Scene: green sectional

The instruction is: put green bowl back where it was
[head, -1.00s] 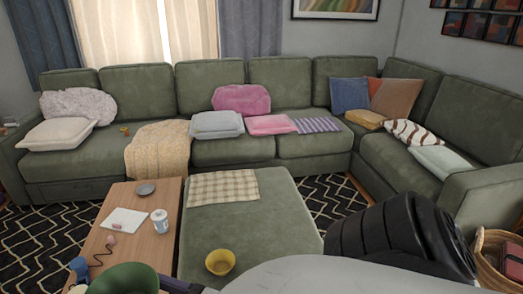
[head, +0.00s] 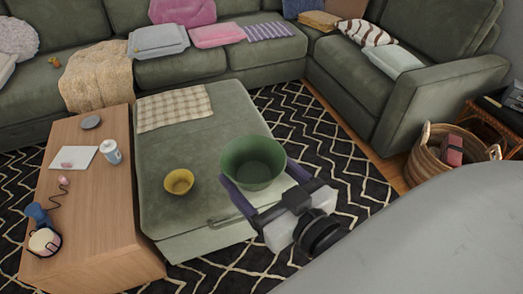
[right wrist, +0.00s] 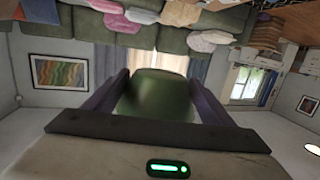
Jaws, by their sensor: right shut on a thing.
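The green bowl (head: 252,160) is held upright by my right gripper (head: 257,175) in the head view, over the right edge of the green ottoman (head: 165,215). The gripper's two purple fingers sit on either side of the bowl. In the right wrist view the bowl (right wrist: 155,95) fills the space between the fingers. I cannot tell how high it is above the ottoman. My left gripper is not in view.
A yellow bowl (head: 179,181) and a plaid cloth (head: 174,107) are on the ottoman. A wooden table (head: 98,210) with a white mug (head: 112,152), a grey dish (head: 91,122) and headphones (head: 44,240) adjoins it. A wicker basket (head: 437,160) stands at the right. Patterned rug lies between.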

